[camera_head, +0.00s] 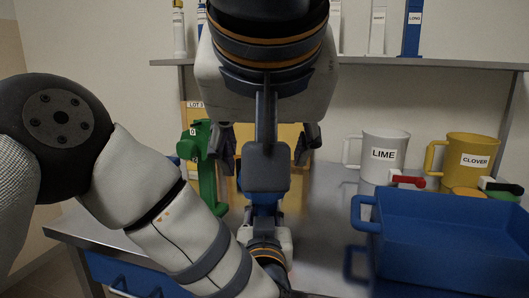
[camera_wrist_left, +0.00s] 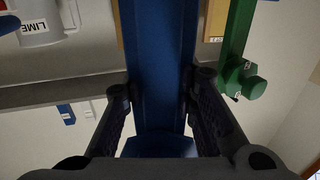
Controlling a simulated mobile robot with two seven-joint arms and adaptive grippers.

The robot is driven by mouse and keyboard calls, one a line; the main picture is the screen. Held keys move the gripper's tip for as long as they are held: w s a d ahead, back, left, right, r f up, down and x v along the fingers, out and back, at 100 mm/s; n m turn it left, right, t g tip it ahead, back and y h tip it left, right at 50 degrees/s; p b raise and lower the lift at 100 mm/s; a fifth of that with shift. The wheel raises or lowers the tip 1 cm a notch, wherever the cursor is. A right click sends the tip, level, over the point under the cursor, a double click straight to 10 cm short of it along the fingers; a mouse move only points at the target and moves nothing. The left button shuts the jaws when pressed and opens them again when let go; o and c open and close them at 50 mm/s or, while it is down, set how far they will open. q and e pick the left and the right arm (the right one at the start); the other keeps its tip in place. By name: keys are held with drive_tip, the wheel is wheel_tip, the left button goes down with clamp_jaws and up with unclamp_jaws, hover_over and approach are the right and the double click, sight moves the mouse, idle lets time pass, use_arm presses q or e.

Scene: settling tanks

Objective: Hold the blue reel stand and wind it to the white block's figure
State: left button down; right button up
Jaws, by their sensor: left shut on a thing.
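My left gripper (camera_head: 265,146) is in the upper middle of the head view, seen from behind, with a finger on each side. In the left wrist view the gripper (camera_wrist_left: 162,90) is shut on the blue reel stand (camera_wrist_left: 160,50), its broad post between the fingers. In the head view my wrist hides most of this stand, and its winding part cannot be made out. A white block (camera_head: 378,27) with a small label stands on the shelf; its figure is too small to read. It also shows upside down in the left wrist view (camera_wrist_left: 88,110). My right gripper is not in view.
A green reel stand (camera_head: 207,170) stands close left of my gripper. A tan LOT board (camera_head: 190,113) is behind. The LIME mug (camera_head: 384,157), yellow CLOVER mug (camera_head: 470,157) and blue bin (camera_head: 450,262) are on the right. The shelf (camera_head: 340,62) crosses behind. A blue LONG block (camera_head: 412,35) stands there.

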use_arm(q)
drive_tip(key=c, duration=1.2)
unclamp_jaws()
drive_tip(key=s, duration=1.2)
